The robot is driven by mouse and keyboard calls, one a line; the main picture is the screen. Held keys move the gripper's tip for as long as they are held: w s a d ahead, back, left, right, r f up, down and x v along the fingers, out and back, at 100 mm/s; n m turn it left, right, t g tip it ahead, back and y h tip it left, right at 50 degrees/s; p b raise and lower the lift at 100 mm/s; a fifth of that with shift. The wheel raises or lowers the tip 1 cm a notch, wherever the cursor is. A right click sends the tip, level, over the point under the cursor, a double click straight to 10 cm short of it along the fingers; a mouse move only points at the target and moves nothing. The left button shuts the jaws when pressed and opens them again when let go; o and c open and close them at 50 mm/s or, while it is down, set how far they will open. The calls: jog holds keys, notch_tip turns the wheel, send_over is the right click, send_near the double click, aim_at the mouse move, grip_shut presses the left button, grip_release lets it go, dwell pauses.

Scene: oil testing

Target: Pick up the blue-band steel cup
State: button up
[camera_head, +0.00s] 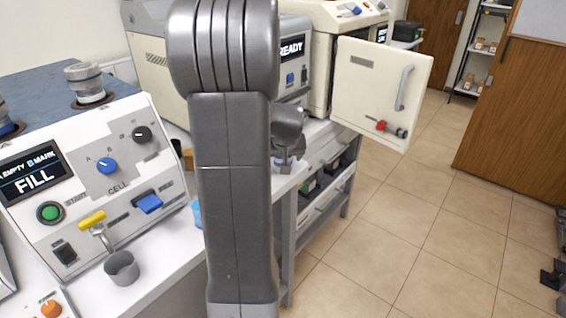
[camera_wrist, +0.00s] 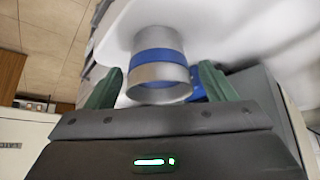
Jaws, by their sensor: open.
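The blue-band steel cup (camera_wrist: 155,82) shows in the wrist view as a grey metal cylinder with a blue band around it. It appears against a white surface. My gripper (camera_wrist: 157,80) has its two green fingers apart, one on each side of the cup. I see a gap on both sides, and neither finger clearly touches it. In the head view my arm crosses the middle of the picture and hides much of the bench behind it.
A white tester (camera_head: 125,190) with a FILL display stands at the left, with a grey cup (camera_head: 121,268) under its yellow-handled spout. Behind my arm is a machine with a READY display (camera_head: 291,48). An open cabinet door (camera_head: 375,85) juts out at right.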

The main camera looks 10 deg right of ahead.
jog(key=shift+w+f, duration=0.4)
jog(key=shift+f, duration=0.15)
jog(key=shift+c, duration=0.5)
jog(key=c, duration=1)
